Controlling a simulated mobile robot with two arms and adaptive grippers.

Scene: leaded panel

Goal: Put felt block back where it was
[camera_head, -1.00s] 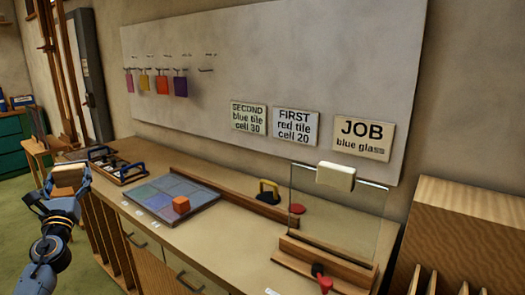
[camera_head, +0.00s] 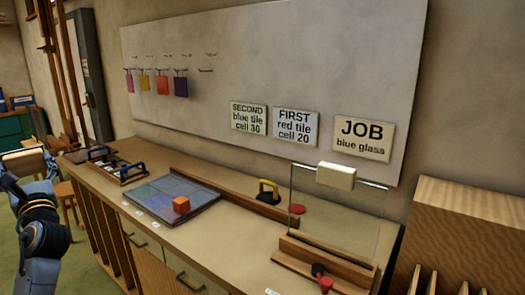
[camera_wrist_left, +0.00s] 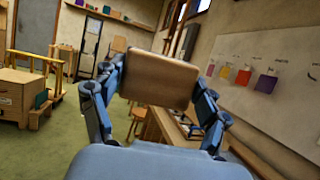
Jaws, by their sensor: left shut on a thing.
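My left gripper (camera_wrist_left: 158,95) is shut on a cream-and-brown block, the felt block (camera_wrist_left: 160,77), held between its two fingers in the left wrist view. In the head view the gripper is at the far left edge, and the held felt block (camera_head: 24,160) is partly cut off by the frame. It is held in the air, left of the workbench and apart from it. A similar cream block (camera_head: 336,176) sits on the top edge of the upright clear glass pane (camera_head: 335,215). My right gripper is not in view.
Signs, including JOB (camera_head: 362,138), and coloured tags hang on the wall board. A stool (camera_head: 68,192) stands behind the arm.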

